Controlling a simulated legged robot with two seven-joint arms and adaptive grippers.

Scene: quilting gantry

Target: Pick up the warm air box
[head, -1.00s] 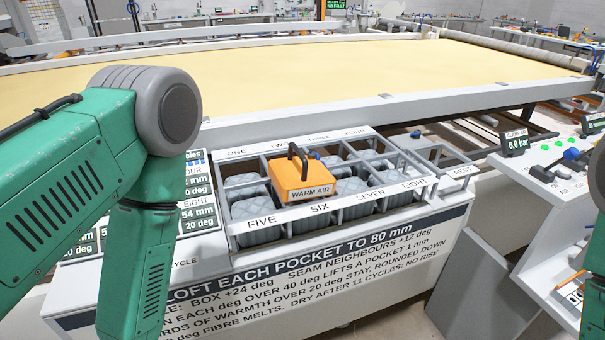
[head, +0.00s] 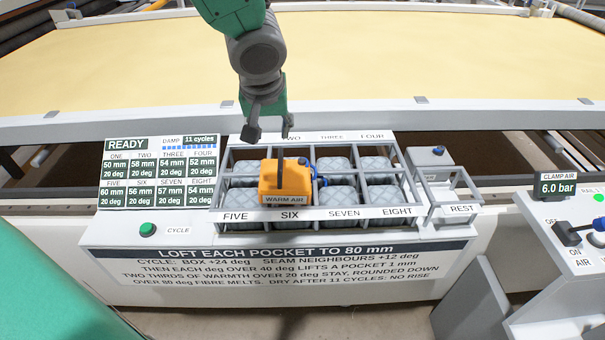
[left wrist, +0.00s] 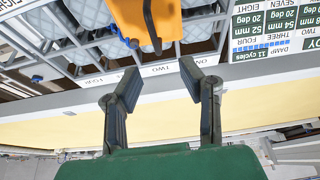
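The warm air box (head: 284,183) is orange with a dark handle on top and a blue fitting at its right side. It sits upright in the pocket rack above the SIX label. My left gripper (head: 270,131) is behind and above the box, fingers pointing down, apart from it. In the left wrist view, the left gripper (left wrist: 160,82) has its two dark fingers spread with nothing between them. The box (left wrist: 131,20) and its black handle are at the top of that view, beyond the fingertips. My right gripper is not in view.
The grey pocket rack (head: 300,224) holds several quilted pockets. An empty-looking REST frame (head: 462,209) stands at its right. A READY display (head: 150,170) and green CYCLE button (head: 147,229) are at left. A clamp air panel (head: 556,188) is far right. The yellow quilting bed (head: 400,60) lies behind.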

